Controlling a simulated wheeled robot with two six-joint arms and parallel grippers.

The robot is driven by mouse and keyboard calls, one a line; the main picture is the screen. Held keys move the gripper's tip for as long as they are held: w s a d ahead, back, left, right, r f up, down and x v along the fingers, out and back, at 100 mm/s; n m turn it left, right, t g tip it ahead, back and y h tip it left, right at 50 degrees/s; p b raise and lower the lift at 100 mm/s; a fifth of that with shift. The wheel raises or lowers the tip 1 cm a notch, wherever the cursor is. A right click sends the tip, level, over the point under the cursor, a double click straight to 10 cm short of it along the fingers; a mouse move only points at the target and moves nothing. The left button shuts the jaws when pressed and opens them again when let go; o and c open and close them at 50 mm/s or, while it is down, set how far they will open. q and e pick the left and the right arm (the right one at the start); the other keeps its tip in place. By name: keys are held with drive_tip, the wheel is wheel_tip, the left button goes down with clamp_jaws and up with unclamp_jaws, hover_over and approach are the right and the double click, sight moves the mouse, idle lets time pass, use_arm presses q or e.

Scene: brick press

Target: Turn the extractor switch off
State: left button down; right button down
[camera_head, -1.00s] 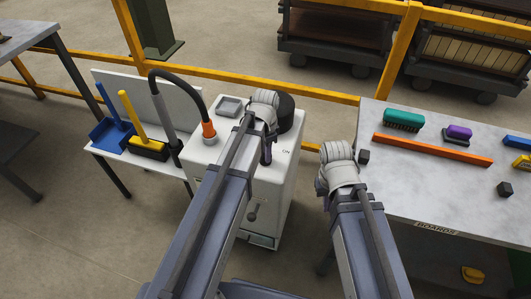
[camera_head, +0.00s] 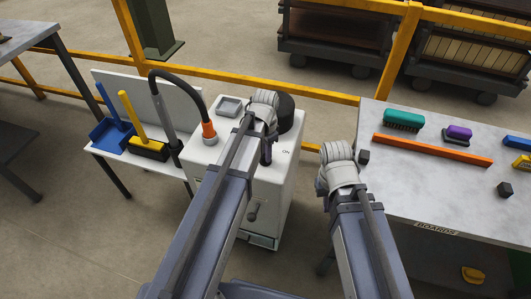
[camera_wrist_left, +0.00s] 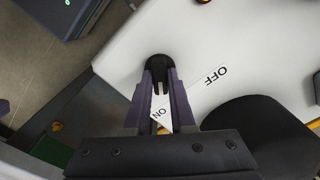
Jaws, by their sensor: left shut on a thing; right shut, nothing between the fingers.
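The extractor is a white cabinet (camera_head: 270,190) with a black round part on top. Its ON label (camera_head: 286,152) shows beside my left gripper (camera_head: 266,153), which is over the cabinet's top. In the left wrist view, the fingers of my left gripper (camera_wrist_left: 162,82) are shut on the black switch (camera_wrist_left: 159,65). The OFF label (camera_wrist_left: 215,76) lies to the right of the switch, and the ON label (camera_wrist_left: 160,113) shows between the fingers. The fingers partly hide the switch, so I cannot tell its setting. My right gripper (camera_head: 340,172) is beside the grey table; its fingertips are hidden.
A black hose with an orange collar (camera_head: 209,131) rises from the cabinet. A stand with a blue dustpan (camera_head: 112,135) and a yellow-handled brush (camera_head: 135,118) is at left. The grey table (camera_head: 430,185) at right holds brushes, an orange bar (camera_head: 432,149) and dark blocks. A yellow rail runs behind.

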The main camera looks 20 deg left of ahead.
use_arm(q)
drive_tip(key=n, duration=1.2)
drive_tip(key=shift+n, duration=2.2)
drive_tip(key=c, duration=0.8)
unclamp_jaws()
drive_tip(key=shift+o, duration=0.2)
